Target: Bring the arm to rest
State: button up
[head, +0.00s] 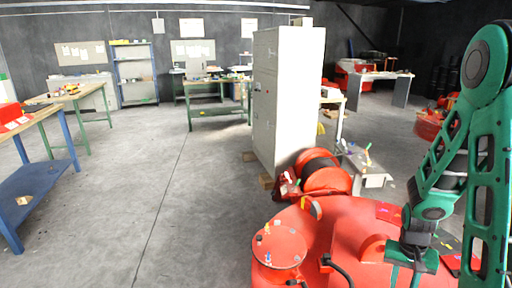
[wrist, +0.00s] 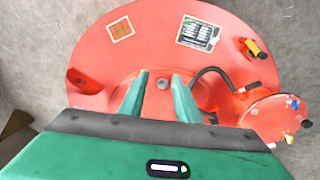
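My gripper (wrist: 162,84) points down with its two green fingers apart and nothing between them. A big round red lifting magnet (wrist: 105,65) lies below it in the wrist view, with a grey bolt showing between the fingertips. In the head view the magnet (head: 340,225) is at the lower right, partly hidden by my green arm (head: 485,150). My arm reaches down over the magnet's right side. I cannot tell how far the fingertips are above the surface.
A smaller red drum (head: 280,250) with coloured bits stands beside the magnet. A red cable reel (head: 322,175) and a tall grey cabinet (head: 290,95) stand behind. A blue-legged workbench (head: 45,165) is at the left. The floor (head: 180,190) between is open.

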jog(key=s+a+r, duration=0.2)
jog(key=s+r, duration=0.6)
jog(key=r, duration=0.2)
jog(key=s+a+r+y, duration=0.1)
jog(key=s+a+r, duration=0.2)
jog(key=s+r, duration=0.6)
jog(key=shift+s+a+r+n, duration=0.25)
jog(key=shift+s+r+n, duration=0.05)
jog(key=shift+r, duration=0.95)
